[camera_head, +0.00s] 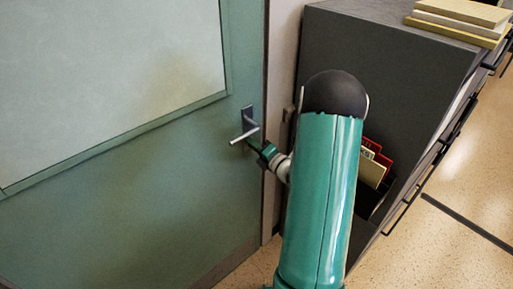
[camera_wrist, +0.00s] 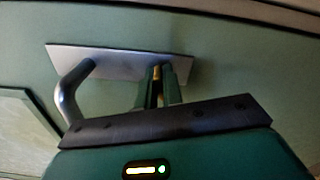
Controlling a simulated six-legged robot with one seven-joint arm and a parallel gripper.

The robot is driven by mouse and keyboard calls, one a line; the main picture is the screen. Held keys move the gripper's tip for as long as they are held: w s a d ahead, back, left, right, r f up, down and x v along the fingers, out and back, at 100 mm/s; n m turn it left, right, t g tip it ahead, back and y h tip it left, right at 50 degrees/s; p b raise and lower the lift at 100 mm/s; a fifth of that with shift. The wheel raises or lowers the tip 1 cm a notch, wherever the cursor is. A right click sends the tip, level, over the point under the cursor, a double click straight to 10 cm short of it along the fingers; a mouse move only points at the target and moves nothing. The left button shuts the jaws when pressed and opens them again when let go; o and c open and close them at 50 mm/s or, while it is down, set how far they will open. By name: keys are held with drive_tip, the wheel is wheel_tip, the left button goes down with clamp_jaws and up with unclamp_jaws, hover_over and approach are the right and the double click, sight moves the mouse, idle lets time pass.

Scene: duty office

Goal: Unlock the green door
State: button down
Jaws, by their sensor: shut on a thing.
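The green door (camera_head: 130,190) fills the left of the head view, standing flush with its frame as far as I can tell. Its metal lock plate (camera_head: 248,114) carries a lever handle (camera_head: 241,137). In the wrist view the plate (camera_wrist: 118,63) lies sideways, with the bent lever (camera_wrist: 68,95) at its left end. My gripper (camera_head: 264,152) is at the plate's lower end, beside the lever. In the wrist view my gripper (camera_wrist: 161,88) is shut on a small brass-coloured key (camera_wrist: 157,73), mostly hidden between the fingers. The key's tip meets the plate; how deep it sits is hidden.
A dark grey cabinet (camera_head: 390,60) stands close to the right of the door frame, beside my arm. Yellowish boards or books (camera_head: 460,14) lie on its top. Red and cream folders (camera_head: 374,164) show at its side. Speckled floor (camera_head: 470,190) is open at the right.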

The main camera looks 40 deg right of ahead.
drive_tip(key=shift+n, duration=1.2)
drive_tip(key=shift+n, duration=1)
drive_tip(key=n, duration=0.3)
drive_tip(key=shift+n, duration=0.7)
drive_tip(key=n, duration=0.6)
drive_tip(key=c, duration=1.5)
unclamp_jaws()
